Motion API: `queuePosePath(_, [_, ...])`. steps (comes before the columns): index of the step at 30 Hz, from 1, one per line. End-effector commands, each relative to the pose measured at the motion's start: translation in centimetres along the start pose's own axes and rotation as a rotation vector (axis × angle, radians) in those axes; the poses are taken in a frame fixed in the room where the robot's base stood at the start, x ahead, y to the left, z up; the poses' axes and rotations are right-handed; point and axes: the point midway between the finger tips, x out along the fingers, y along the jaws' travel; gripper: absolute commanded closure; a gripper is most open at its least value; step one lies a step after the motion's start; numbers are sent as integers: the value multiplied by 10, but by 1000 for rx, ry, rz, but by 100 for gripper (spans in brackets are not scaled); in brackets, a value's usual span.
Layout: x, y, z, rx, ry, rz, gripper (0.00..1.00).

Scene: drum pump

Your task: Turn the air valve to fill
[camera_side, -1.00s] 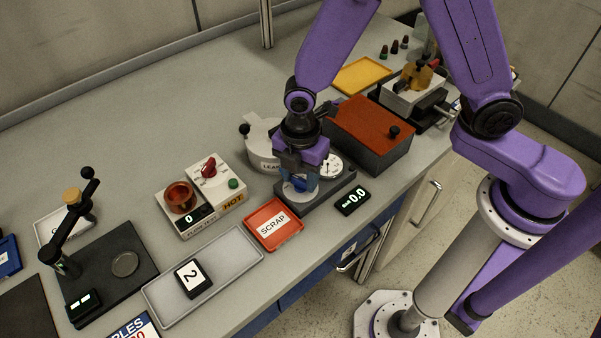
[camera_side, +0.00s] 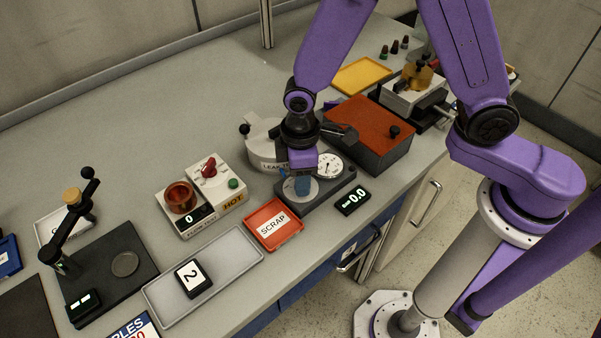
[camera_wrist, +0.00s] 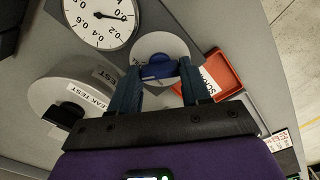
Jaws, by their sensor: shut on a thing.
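The air valve is a blue handle (camera_wrist: 158,70) on a round white dial plate (camera_wrist: 160,46) in the wrist view. The dial's markings are too small or hidden to read. A round pressure gauge (camera_wrist: 100,20) sits beside the valve on the same base; it also shows in the side view (camera_side: 328,165).
The leak test pot (camera_side: 262,140) stands close behind the valve. A dark box with a red-brown lid (camera_side: 368,125) is to the right. The red scrap tray (camera_side: 274,224) lies to the front left, and a bar display reading 0.0 (camera_side: 353,201) stands in front.

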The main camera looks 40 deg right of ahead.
Motion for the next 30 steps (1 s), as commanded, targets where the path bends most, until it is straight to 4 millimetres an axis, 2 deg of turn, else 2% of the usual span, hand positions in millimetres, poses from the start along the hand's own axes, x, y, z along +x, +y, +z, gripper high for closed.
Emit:
queuePosePath(12, [-1, 0, 0, 202, 0, 0, 84])
queuePosePath(29, [0, 0, 0, 236, 0, -1, 84])
queuePosePath(30, [0, 0, 0, 236, 0, -1, 50])
